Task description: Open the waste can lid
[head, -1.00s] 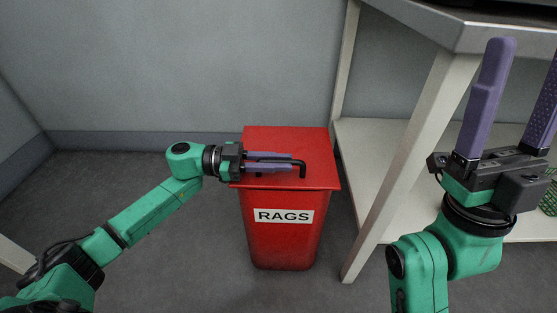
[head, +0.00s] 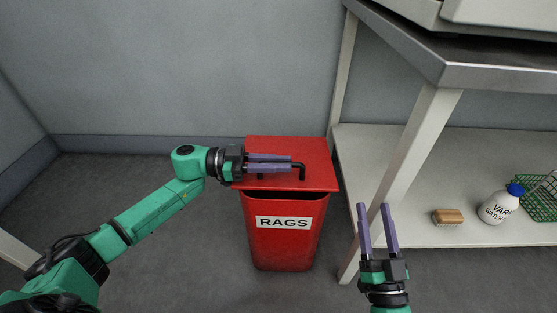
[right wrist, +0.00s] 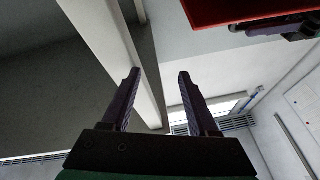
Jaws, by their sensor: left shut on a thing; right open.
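The red waste can (head: 285,245) with a "RAGS" label stands on the floor in the head view. Its red lid (head: 315,180) is raised a little at the front, with a dark gap under it. A black handle (head: 302,172) sits on the lid. My left gripper (head: 292,163) is shut on the handle, its purple fingers lying along the lid. My right gripper (head: 373,206) is open and empty, to the right of the can and near the table leg. The right wrist view shows its two fingers (right wrist: 158,72) apart, with the lid's red edge (right wrist: 240,12) at upper right.
A table (head: 480,75) with a pale leg (head: 415,150) and a low shelf (head: 375,150) stands right of the can. A brush (head: 447,216), a white bottle (head: 497,207) and a green wire basket (head: 542,200) are on the shelf. Floor left of the can is clear.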

